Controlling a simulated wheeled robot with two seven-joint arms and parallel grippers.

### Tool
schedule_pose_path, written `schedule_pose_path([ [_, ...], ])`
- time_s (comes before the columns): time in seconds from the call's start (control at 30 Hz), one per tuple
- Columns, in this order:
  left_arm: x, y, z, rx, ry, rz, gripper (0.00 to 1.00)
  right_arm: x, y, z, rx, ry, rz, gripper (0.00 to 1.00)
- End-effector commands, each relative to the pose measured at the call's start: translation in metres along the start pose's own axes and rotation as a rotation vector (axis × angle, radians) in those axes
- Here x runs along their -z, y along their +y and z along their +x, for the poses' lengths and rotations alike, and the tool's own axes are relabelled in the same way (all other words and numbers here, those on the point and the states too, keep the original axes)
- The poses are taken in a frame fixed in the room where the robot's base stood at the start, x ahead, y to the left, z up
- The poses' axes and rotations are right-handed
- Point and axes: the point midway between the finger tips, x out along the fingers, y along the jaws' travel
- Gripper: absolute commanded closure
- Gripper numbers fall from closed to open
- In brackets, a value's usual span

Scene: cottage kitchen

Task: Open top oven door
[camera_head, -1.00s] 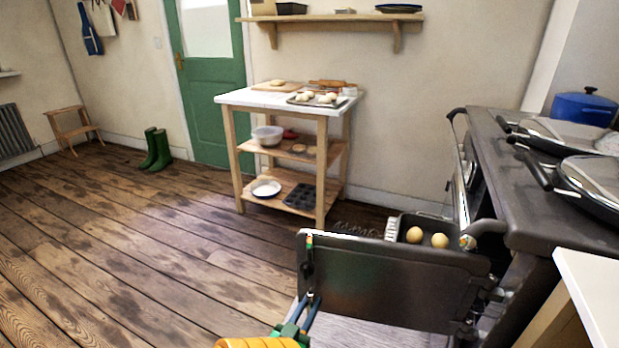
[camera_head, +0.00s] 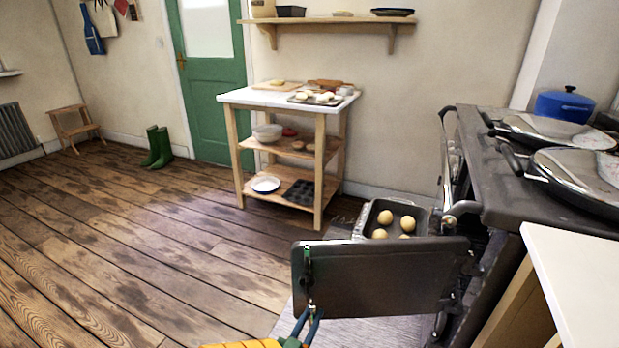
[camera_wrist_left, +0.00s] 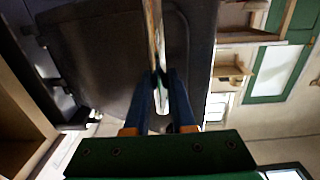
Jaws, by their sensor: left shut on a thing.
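The oven door (camera_head: 385,280) is a dark panel swung out from the right-hand cooker (camera_head: 495,180), standing wide open on its hinge side near the cooker. My left gripper (camera_head: 311,312) is shut on the door's free left edge, by a handle-like strip. The oven's inside is mostly hidden behind the door. My right gripper is out of view.
A roasting tin (camera_head: 367,218) with several round buns shows just behind the door; what it rests on is hidden. A pale counter (camera_head: 575,275) stands at the right front. A wooden trolley (camera_head: 325,175) stands against the back wall. The floor (camera_head: 130,240) at left is clear.

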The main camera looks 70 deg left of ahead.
Motion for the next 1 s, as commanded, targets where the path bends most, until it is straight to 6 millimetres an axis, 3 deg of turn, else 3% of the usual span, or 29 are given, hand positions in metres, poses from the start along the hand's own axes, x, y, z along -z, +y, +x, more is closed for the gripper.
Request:
schedule_pose_path([
  [0.07, 0.001, 0.003, 0.001, -0.005, 0.003, -0.004, 1.0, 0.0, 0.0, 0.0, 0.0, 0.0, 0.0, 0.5],
  [0.1, 0.001, 0.003, 0.001, -0.005, 0.003, -0.004, 0.72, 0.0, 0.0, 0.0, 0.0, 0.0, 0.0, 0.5],
  [0.2, 0.001, 0.002, 0.001, -0.004, 0.003, -0.004, 0.47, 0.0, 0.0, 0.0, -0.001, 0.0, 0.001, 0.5],
  [0.53, 0.0, 0.001, -0.004, -0.002, -0.001, -0.003, 0.47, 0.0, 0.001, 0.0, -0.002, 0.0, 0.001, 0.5],
  [0.8, -0.001, 0.002, -0.058, -0.003, -0.002, -0.003, 0.47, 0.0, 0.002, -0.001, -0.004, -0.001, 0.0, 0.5],
  [1.0, 0.0, 0.002, -0.07, -0.005, 0.001, -0.003, 0.47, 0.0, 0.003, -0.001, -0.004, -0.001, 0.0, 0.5],
])
